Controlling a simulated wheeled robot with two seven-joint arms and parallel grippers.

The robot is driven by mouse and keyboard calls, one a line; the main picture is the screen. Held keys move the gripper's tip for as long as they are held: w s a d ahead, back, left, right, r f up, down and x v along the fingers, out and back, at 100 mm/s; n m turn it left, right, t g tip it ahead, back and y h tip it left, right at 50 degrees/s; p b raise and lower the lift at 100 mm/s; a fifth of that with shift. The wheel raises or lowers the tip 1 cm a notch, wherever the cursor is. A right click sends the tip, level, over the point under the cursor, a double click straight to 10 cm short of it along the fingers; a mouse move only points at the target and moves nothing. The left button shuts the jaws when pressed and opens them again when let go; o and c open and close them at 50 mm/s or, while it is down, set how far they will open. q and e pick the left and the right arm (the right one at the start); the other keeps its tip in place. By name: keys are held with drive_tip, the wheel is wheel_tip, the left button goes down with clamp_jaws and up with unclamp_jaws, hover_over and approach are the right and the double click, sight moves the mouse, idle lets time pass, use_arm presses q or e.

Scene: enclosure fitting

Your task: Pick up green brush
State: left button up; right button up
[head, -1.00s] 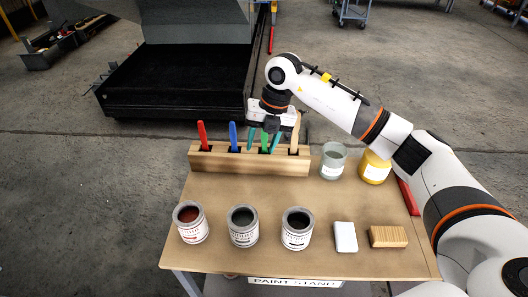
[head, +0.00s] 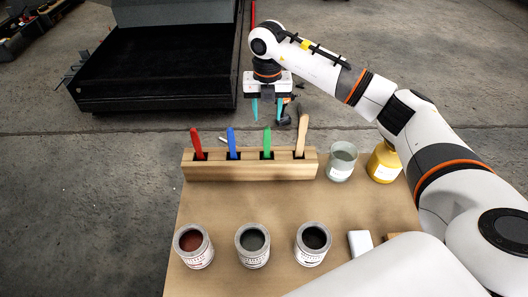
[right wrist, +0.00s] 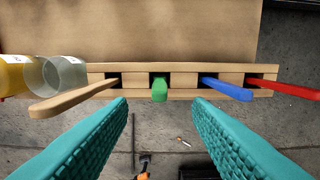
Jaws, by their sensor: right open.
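The green brush (head: 267,144) stands upright in a slot of the wooden holder (head: 240,172), between the blue brush (head: 232,143) and the plain wooden brush (head: 301,136). Only its handle shows; its lower end is hidden in the holder. In the right wrist view the green brush (right wrist: 159,88) appears centrally, beyond and between the teal fingertips. My right gripper (head: 267,112) is open and empty, with its fingers pointing down, above and behind the holder in the head view. It also shows in the right wrist view (right wrist: 160,105). My left gripper is not in view.
The red brush (head: 196,143) is in the leftmost slot. A glass jar (head: 341,162) and a yellow jar (head: 383,163) stand right of the holder. Three paint cans (head: 253,246) and a white block (head: 360,243) are nearer. The middle of the table (head: 270,204) is clear.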

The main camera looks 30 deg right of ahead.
sight(267, 127)
wheel_tip(267, 127, down, 5)
drive_tip(key=shift+r+p, duration=0.15)
drive_tip(key=shift+p, duration=0.45)
drive_tip(key=f, duration=0.1)
drive_tip(key=f+p, duration=0.1)
drive_tip(key=f, duration=0.1)
drive_tip(key=shift+w+d+f, duration=0.15)
drive_tip(key=shift+w+f, duration=0.05)
drive_tip(key=shift+f, duration=0.45)
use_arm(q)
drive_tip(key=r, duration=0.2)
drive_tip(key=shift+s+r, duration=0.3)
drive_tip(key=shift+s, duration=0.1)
use_arm(e)
drive_tip(key=shift+c, duration=0.4)
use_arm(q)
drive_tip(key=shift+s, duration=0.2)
use_arm(e)
clamp_jaws()
